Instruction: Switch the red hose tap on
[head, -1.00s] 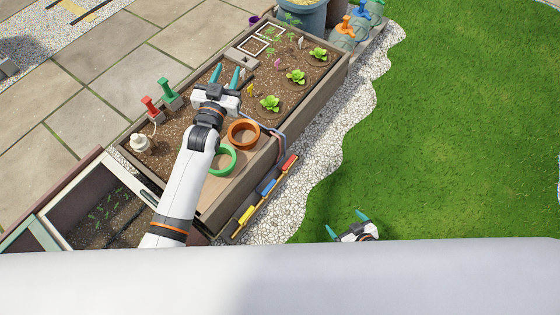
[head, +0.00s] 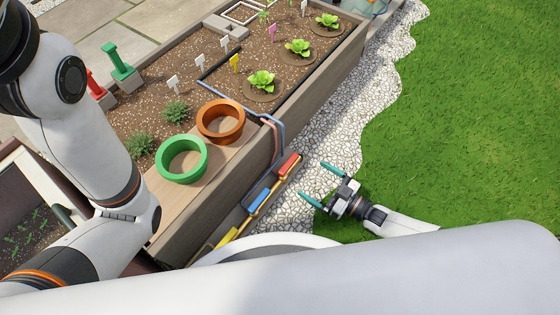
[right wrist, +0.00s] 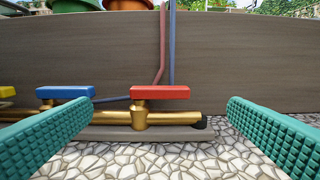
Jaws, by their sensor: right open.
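The red tap handle (head: 288,164) is at the far end of the tap row, beside the planter's outer wall. In the right wrist view the red handle (right wrist: 160,92) lies lengthwise along the brass pipe (right wrist: 175,118), on a brass stem. My right gripper (head: 312,180) is open and empty, just off the red handle on the gravel side. In the right wrist view its fingers (right wrist: 162,108) stand to the left and right of the handle, apart from it. My left arm is at the left of the head view; its gripper is out of frame.
The blue tap handle (head: 259,200) and yellow tap handle (head: 227,238) are on the same pipe. A red and a blue hose run up the planter wall (right wrist: 240,60). Green pot (head: 181,160) and orange pot (head: 221,122) stand above. Gravel (head: 325,140) and grass lie open rightward.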

